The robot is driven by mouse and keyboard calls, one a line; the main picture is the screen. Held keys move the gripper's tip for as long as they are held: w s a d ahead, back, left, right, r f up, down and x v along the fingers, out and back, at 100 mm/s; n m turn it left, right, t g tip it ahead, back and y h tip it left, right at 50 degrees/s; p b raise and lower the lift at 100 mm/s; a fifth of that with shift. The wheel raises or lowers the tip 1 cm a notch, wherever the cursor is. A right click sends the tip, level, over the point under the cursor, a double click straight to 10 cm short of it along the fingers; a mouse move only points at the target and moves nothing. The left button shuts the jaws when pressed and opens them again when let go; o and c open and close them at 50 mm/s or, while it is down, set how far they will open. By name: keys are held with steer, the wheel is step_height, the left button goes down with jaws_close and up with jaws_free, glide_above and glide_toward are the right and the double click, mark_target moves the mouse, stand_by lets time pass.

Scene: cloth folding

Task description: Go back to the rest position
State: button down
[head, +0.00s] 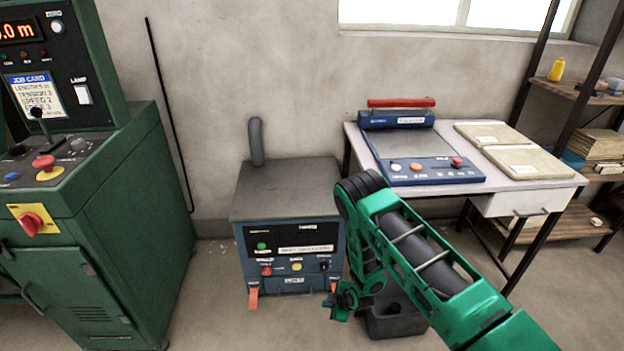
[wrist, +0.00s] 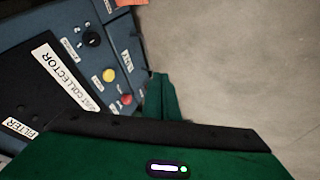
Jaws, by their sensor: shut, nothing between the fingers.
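My gripper (head: 342,302) hangs low at the end of my green arm, in front of the lower right corner of the blue-grey dust collector (head: 290,243). Its small fingers are shut with nothing held. In the wrist view, the green gripper body fills the bottom, and a green finger (wrist: 162,97) points up beside the dust collector panel (wrist: 60,65). My arm is bent, its elbow raised in front of the table.
A green control cabinet (head: 120,200) stands at left. A table (head: 470,195) at right holds a blue press machine (head: 425,172) and folded cloth-like packs (head: 525,162). A dark bin (head: 395,322) sits on the floor, partly behind my arm. Floor between cabinet and collector is clear.

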steer(key=w+d+r+m+h, duration=0.1)
steer(key=d+r+m, duration=0.1)
steer(key=d+r, duration=0.6)
steer(key=w+d+r+m+g+h, duration=0.1)
steer(key=w+d+r+m, duration=0.3)
steer(key=r, duration=0.8)
steer(key=s+d+r+m+h, duration=0.1)
steer(key=d+r, duration=0.6)
steer(key=r, duration=0.3)
steer(key=s+d+r+m+g+h, duration=0.1)
steer(key=s+d+r+m, duration=0.2)
steer(key=s+d+r, duration=0.4)
steer(key=s+d+r+m+h, duration=0.1)
steer(key=s+d+r+m, duration=0.25)
steer(key=r, duration=0.55)
steer(key=s+d+r+m+g, duration=0.1)
steer(key=s+d+r+m, duration=0.1)
steer(key=s, duration=0.8)
steer(key=s+d+r+m+g, duration=0.1)
steer(key=s+r+m, duration=0.3)
steer(key=s, duration=0.7)
steer(key=s+d+r+m+g+y, duration=0.1)
steer(key=s+d+r+m, duration=0.1)
steer(key=s+r, duration=0.5)
steer(key=s+m, duration=0.1)
steer(key=s, duration=0.3)
steer(key=shift+s+d, duration=0.2)
steer(key=shift+d, duration=0.1)
